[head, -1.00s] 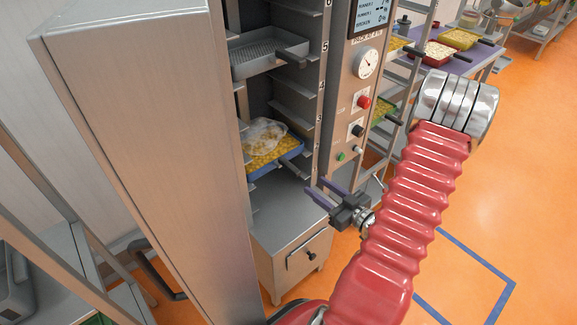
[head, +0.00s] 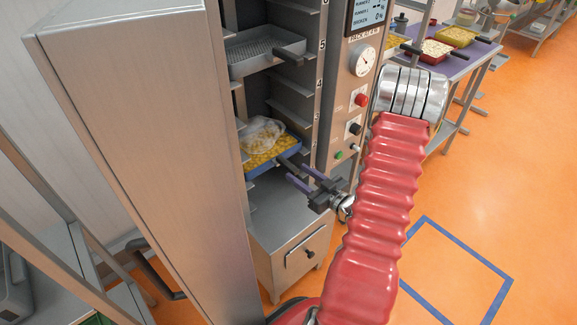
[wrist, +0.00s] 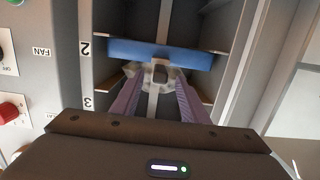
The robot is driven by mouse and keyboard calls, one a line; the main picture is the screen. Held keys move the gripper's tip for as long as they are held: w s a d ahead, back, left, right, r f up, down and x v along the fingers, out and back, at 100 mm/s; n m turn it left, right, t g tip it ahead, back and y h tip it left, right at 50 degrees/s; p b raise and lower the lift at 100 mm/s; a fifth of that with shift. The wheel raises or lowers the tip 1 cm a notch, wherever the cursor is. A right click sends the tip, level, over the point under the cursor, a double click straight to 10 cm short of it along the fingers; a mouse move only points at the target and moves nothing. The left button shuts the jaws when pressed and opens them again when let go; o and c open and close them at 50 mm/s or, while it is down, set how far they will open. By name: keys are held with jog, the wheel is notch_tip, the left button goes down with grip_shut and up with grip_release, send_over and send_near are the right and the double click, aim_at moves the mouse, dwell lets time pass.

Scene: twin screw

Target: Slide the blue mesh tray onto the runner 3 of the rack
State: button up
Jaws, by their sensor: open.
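The blue mesh tray (head: 284,152) sits inside the rack cabinet, low in its open front, carrying yellow pieces partly covered by a crumpled clear wrap (head: 262,133). In the wrist view its blue front wall (wrist: 130,49) spans the bay near the labels 2 and 3. Its dark handle (wrist: 160,74) points out towards me. My gripper (head: 297,175) is open at the cabinet front, just before the tray. In the wrist view its purple fingers (wrist: 158,88) stand on either side of the handle's line. I cannot tell which runner bears the tray.
A grey mesh tray (head: 265,52) rests higher in the rack, near label 5. A control panel (head: 357,95) with knobs and a gauge stands right of the opening. A steel drawer unit (head: 290,235) is below.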

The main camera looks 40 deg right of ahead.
aim_at(285, 161)
jog(key=w, duration=0.6)
jog(key=shift+w+f, duration=0.25)
jog(key=shift+f, duration=0.1)
jog(key=shift+c, duration=0.6)
jog(key=c, duration=0.6)
jog(key=shift+o, duration=0.2)
grip_shut()
jog(key=shift+r, duration=0.65)
dwell(0.4)
jog(key=shift+s, duration=0.1)
